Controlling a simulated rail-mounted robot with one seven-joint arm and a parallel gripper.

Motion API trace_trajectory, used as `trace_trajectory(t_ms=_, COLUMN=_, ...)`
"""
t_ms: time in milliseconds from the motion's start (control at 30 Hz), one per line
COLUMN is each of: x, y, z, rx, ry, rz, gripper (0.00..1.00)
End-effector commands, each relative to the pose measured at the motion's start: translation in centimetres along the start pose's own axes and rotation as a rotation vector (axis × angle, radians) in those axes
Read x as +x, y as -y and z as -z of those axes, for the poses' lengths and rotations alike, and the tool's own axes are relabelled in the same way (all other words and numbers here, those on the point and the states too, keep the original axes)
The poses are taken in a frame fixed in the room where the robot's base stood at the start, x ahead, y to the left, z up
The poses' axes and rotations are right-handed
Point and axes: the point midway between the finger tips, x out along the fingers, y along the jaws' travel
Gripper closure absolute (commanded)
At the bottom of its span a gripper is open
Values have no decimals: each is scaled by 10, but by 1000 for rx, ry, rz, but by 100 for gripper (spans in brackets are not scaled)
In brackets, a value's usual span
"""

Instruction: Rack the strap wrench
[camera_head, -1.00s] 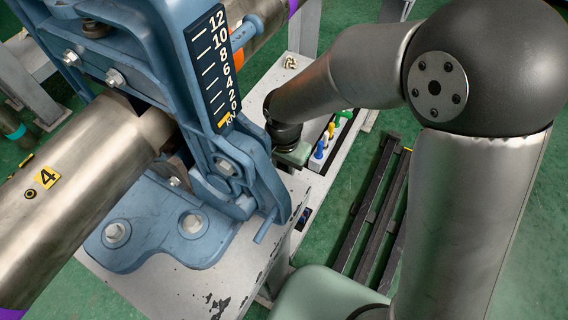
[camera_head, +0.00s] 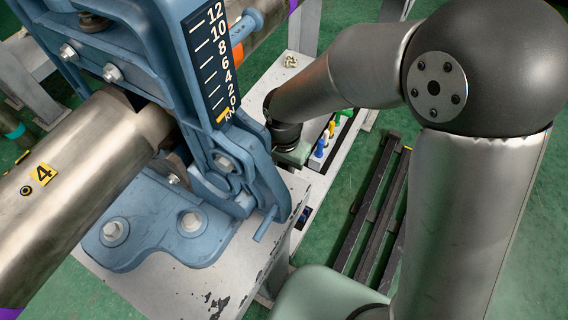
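I cannot make out a strap wrench in the head view. The vise is shut around a large steel pipe (camera_head: 70,185) with a yellow tag marked 4. A black force scale (camera_head: 213,60) stands on the vise, its yellow pointer near the bottom. Past my wrist, a pale rack or tray (camera_head: 342,150) holds several small tools with blue, yellow and green handles.
The white bench top (camera_head: 215,290) is chipped at its front edge. Black rails (camera_head: 368,205) run along the green floor (camera_head: 330,185) right of the bench.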

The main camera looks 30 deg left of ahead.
Motion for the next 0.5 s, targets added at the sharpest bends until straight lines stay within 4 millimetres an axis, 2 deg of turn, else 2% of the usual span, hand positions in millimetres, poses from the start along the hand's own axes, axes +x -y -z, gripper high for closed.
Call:
trace_trajectory(t_ms=267, x=1, y=0, z=0, rx=0, ry=0, rz=1, gripper=100)
trace_trajectory(t_ms=300, x=1, y=0, z=0, rx=0, ry=0, rz=1, gripper=66)
trace_trajectory(t_ms=367, x=1, y=0, z=0, rx=0, ry=0, rz=0, gripper=49)
trace_trajectory(t_ms=500, x=1, y=0, z=0, rx=0, ry=0, rz=0, gripper=48)
